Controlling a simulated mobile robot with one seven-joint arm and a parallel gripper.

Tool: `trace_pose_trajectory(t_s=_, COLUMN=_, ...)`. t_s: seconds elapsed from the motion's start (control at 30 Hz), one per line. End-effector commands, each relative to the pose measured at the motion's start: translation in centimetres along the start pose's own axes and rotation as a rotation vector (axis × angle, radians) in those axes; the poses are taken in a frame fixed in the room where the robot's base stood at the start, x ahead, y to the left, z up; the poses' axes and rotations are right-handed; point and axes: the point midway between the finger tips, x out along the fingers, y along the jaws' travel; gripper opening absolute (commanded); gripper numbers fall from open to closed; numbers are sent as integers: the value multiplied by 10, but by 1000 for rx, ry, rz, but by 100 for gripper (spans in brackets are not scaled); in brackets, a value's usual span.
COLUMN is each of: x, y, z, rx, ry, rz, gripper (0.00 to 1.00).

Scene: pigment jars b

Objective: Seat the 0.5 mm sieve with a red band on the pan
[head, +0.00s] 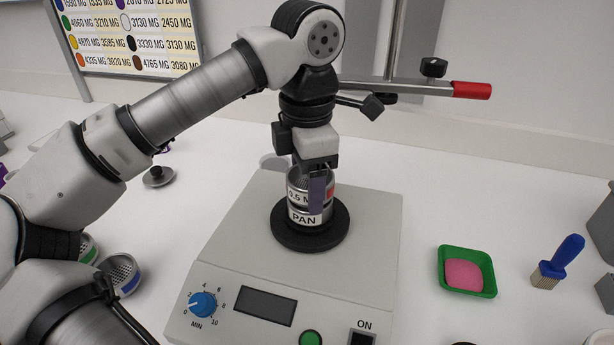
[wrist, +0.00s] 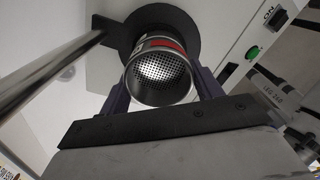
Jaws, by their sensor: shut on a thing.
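The 0.5 mm sieve (head: 298,194) is a silver cylinder with a "0.5 M" label and a red band. It stands upright over the pan (head: 305,217), labelled "PAN", on the black round plate of the shaker. My gripper (head: 318,190) is shut on the sieve from above. In the wrist view the sieve (wrist: 161,75) shows its perforated mesh and red band between the fingers of my gripper (wrist: 162,95). The sieve appears lined up with the pan and touching it, but a finger partly covers the joint, so I cannot tell whether it is fully down.
The shaker (head: 375,225) has a blue dial and a green button. Other sieves (head: 120,272) stand at the left, near a dark lid (head: 158,176). A red-tipped rod (head: 440,88) crosses behind my wrist.

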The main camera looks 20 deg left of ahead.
Motion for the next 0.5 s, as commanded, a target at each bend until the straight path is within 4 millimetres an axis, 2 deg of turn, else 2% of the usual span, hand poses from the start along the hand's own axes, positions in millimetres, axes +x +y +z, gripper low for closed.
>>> trace_pose_trajectory(t_s=0.2, x=7, y=0, z=0, rx=0, ry=0, rz=0, gripper=40)
trace_pose_trajectory(t_s=0.23, x=6, y=0, z=0, rx=0, ry=0, rz=0, gripper=67)
trace_pose_trajectory(t_s=0.4, x=5, y=0, z=0, rx=0, ry=0, rz=0, gripper=89)
trace_pose_trajectory(t_s=0.5, x=5, y=0, z=0, rx=0, ry=0, rz=0, gripper=90)
